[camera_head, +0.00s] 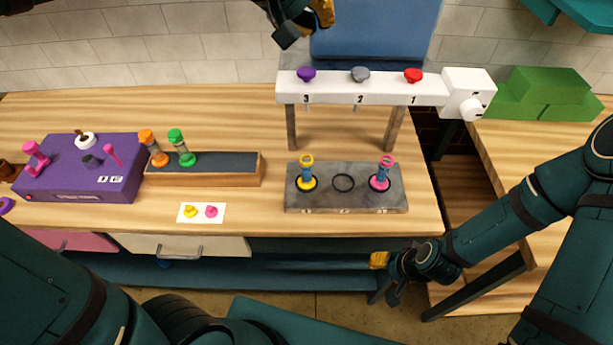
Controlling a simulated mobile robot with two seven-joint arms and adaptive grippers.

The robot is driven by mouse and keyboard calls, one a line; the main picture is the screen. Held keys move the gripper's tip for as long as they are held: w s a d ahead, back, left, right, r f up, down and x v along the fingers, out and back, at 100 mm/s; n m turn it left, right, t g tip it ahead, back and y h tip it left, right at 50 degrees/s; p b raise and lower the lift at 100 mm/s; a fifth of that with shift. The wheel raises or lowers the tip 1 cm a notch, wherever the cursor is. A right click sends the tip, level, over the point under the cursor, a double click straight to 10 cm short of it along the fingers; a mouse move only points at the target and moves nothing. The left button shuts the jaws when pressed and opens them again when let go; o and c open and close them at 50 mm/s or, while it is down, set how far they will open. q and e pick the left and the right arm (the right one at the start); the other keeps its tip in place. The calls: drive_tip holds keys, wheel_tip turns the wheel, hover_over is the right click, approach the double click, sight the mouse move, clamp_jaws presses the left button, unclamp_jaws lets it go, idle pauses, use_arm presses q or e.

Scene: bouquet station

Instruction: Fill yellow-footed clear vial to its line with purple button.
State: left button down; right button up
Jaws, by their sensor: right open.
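The yellow-footed vial (307,174) stands upright in the left ring of the grey base plate (344,203); its body looks bluish, and its fill line is too small to make out. The purple button (307,74) sits on the left end of the white dispenser bar (360,91), above the numeral 3 and roughly above this vial. My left gripper (318,14) is at the top edge, above and behind the bar, partly cut off; its jaw state is unclear. My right gripper (382,272) is open, in front of the table edge, below the plate, apart from the vials.
A pink-footed vial (381,174) stands in the right ring; the middle ring is empty. Grey (360,74) and red (413,75) buttons share the bar. Left are a wooden rack (215,168) with orange and green vials, a purple box (82,172) and a card (201,212).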

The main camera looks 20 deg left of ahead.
sight(307, 75)
idle(0.8)
use_arm(q)
drive_tip(key=r+p, duration=0.2)
drive_tip(key=p, duration=0.1)
drive_tip(key=r+g+p, duration=0.1)
drive_tip(key=p, duration=0.2)
drive_tip(key=shift+w+d+r+g+y+p, duration=0.15)
drive_tip(key=shift+w+r+g+y+p, duration=0.05)
drive_tip(key=shift+r+g+y+p, duration=0.15)
drive_tip(key=shift+f, duration=0.2)
wheel_tip(307, 75, down, 8)
drive_tip(key=b, duration=0.7)
drive_tip(key=shift+f, duration=0.25)
idle(1.1)
drive_tip(key=shift+f+b, duration=0.35)
drive_tip(key=shift+f, duration=0.05)
